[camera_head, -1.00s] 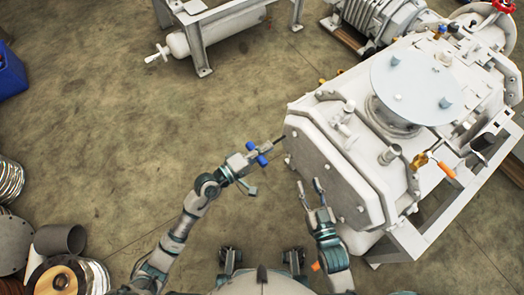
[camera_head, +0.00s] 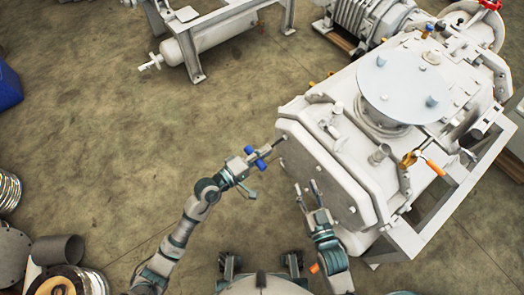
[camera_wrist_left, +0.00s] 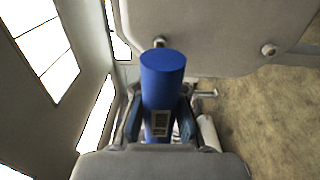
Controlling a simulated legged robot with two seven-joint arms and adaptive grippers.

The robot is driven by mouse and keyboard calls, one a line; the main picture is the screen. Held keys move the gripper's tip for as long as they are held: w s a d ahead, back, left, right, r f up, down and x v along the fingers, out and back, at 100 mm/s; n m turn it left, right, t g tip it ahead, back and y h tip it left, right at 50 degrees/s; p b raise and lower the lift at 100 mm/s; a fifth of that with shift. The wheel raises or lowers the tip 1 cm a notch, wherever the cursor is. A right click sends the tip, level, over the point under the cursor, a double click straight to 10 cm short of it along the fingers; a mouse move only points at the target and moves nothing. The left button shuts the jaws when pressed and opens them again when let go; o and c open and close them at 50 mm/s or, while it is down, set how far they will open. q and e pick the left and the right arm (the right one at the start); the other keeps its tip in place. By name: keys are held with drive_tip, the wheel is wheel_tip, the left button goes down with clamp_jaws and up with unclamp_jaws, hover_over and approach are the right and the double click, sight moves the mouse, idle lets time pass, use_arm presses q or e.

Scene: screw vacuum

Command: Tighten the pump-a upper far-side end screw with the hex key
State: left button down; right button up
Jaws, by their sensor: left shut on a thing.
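The white pump (camera_head: 335,150) stands at right in the head view, its flat end plate (camera_head: 312,172) facing my arms. My left gripper (camera_head: 255,161) is shut on the blue handle (camera_head: 261,164) of the hex key. The key's thin dark shaft points at the plate's upper far corner; I cannot tell whether its tip touches a screw. In the left wrist view the blue handle (camera_wrist_left: 161,90) stands between the fingers, covering part of the plate (camera_wrist_left: 210,30). Two screw heads (camera_wrist_left: 159,42) (camera_wrist_left: 268,49) show on that plate. My right gripper (camera_head: 306,188) is open and empty beside the plate's near part.
An orange-handled tool (camera_head: 434,167) sits on the pump's right side. The pump rests on a white frame (camera_head: 440,222). A white cylinder on a stand (camera_head: 215,37) is at the back. Round metal parts (camera_head: 65,280) lie at lower left.

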use_arm(q)
drive_tip(key=shift+d, duration=0.25)
drive_tip(key=shift+a, duration=0.3)
drive_tip(key=shift+w+a+b, duration=0.1)
drive_tip(key=shift+a+b, duration=0.1)
drive_tip(key=shift+b, duration=0.1)
drive_tip(key=shift+d, duration=0.1)
use_arm(e)
drive_tip(key=shift+f, duration=0.45)
use_arm(q)
drive_tip(key=shift+d, duration=0.2)
use_arm(e)
drive_tip(key=shift+d, duration=0.2)
use_arm(q)
drive_tip(key=shift+w+d, duration=0.1)
drive_tip(key=shift+w, duration=0.1)
use_arm(e)
drive_tip(key=shift+a, duration=0.2)
drive_tip(key=shift+r, duration=0.3)
